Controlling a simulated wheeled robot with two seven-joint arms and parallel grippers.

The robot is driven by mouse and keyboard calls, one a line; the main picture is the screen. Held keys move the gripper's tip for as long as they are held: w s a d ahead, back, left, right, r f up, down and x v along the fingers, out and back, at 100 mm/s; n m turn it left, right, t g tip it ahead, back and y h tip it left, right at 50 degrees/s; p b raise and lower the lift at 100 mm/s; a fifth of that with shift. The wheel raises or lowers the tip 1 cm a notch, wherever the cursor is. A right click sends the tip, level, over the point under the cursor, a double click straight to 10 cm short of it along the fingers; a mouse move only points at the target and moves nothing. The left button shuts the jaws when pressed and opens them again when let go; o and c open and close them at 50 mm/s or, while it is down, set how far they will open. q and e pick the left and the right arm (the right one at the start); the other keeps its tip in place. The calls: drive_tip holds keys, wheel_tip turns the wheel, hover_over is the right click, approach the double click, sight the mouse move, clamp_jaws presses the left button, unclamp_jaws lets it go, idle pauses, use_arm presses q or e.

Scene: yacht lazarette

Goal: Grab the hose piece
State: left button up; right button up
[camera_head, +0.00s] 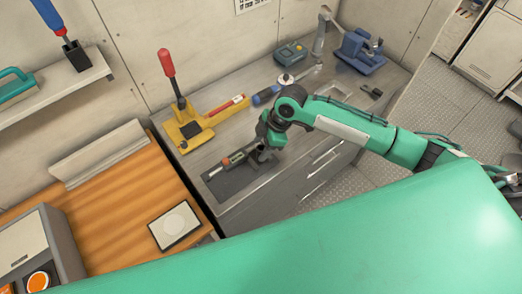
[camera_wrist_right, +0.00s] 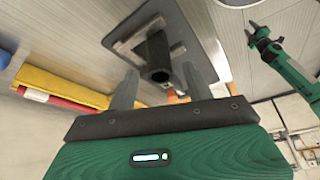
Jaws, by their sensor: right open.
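The likely hose piece, a short dark tube (camera_wrist_right: 157,52), shows in the right wrist view on a grey tray (camera_wrist_right: 205,40), its open end toward the camera. My right gripper (camera_wrist_right: 155,85) is open, with its two fingers on either side of the tube's near end in that picture; I see no grip on it. In the head view my right gripper (camera_head: 264,149) is low over the right end of the tray (camera_head: 226,184) and hides part of it. A green arm in the wrist view ends in my left gripper (camera_wrist_right: 255,31), too small to read.
A blue-handled tool (camera_head: 266,94), a teal box (camera_head: 291,53) and a blue vise (camera_head: 360,52) are farther back on the bench.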

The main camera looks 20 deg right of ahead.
sight(262, 147)
drive_tip(key=shift+p+x, duration=0.7)
drive_tip(key=shift+x, duration=1.2)
drive_tip(key=shift+d, duration=0.2)
drive_tip(key=c, duration=1.1)
drive_tip(key=shift+o, duration=0.2)
